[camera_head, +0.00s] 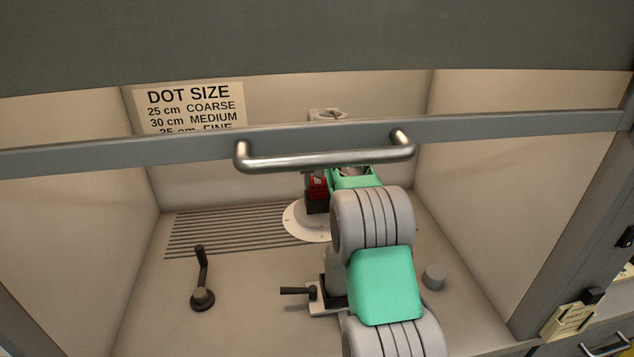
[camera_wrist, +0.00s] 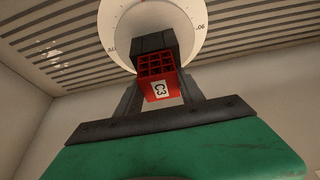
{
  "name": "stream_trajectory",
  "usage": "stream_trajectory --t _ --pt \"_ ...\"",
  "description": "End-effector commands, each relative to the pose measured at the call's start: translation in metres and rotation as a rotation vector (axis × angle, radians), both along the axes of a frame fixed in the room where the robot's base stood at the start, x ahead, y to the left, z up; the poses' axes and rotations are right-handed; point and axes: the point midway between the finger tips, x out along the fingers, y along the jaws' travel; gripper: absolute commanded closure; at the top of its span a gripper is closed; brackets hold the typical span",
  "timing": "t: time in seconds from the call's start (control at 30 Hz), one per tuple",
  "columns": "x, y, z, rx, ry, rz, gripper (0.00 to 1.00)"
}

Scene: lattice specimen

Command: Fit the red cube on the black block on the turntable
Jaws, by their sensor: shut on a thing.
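The red cube (camera_wrist: 158,88) is an open lattice with a white "C3" label. My gripper (camera_wrist: 160,80) has its two dark fingers on either side of the cube and is shut on it. The black block (camera_wrist: 153,42) stands on the white turntable (camera_wrist: 190,12), right beside the cube in the wrist view. In the head view the red cube (camera_head: 318,186) shows just above the black block (camera_head: 317,206), over the turntable (camera_head: 300,222). I cannot tell whether cube and block touch. My arm hides part of the turntable and most of the gripper there.
A cabinet encloses the turntable, with a raised sash and metal handle (camera_head: 325,154) across the front. A black crank (camera_head: 202,285) stands on the floor at left, a small lever (camera_head: 298,291) beside my arm, a grey knob (camera_head: 434,276) at right. A "DOT SIZE" sign (camera_head: 190,107) hangs behind.

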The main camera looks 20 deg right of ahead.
Motion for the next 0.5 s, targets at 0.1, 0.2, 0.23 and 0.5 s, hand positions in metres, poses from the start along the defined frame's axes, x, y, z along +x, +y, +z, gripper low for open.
stream_trajectory --t 0.1,0.2,0.23,0.5 --pt "0.0001 0.0 0.0006 0.0 -0.001 0.0 0.91" --pt "0.0 0.0 0.0004 0.0 0.0 0.0 0.51" --pt "0.0001 0.0 0.0005 0.0 0.0 0.0 0.48" --pt "0.0 0.0 0.0003 0.0 0.0 0.0 0.3"
